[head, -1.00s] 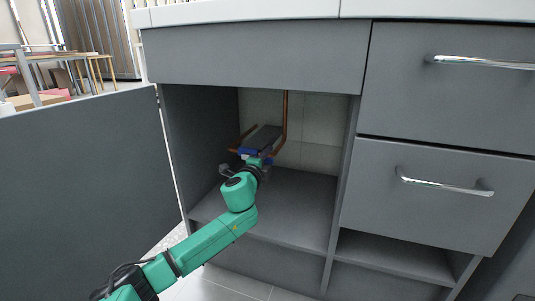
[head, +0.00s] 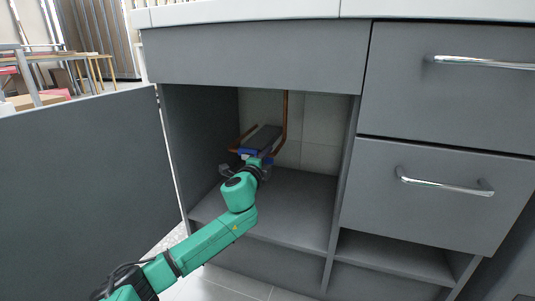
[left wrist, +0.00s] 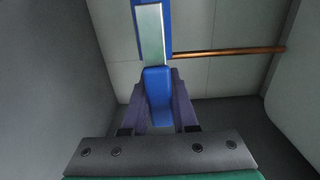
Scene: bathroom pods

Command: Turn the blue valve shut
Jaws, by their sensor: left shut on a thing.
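The blue valve (head: 247,151) is inside the open cabinet, near its back wall, and partly hidden by my left arm in the head view. In the left wrist view its blue handle (left wrist: 157,84) sits between the two fingers of my left gripper (left wrist: 158,102). The left gripper is shut on the handle, and it also shows in the head view (head: 257,162). A blue part with a pale flat face (left wrist: 150,32) lies beyond the handle. My right gripper is not in view.
A copper pipe (left wrist: 230,51) runs right from the blue part; a copper pipe (head: 285,120) also rises along the back wall. The cabinet door (head: 85,185) stands open at left. The cabinet floor (head: 295,205) is clear. Closed drawers (head: 440,185) are at right.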

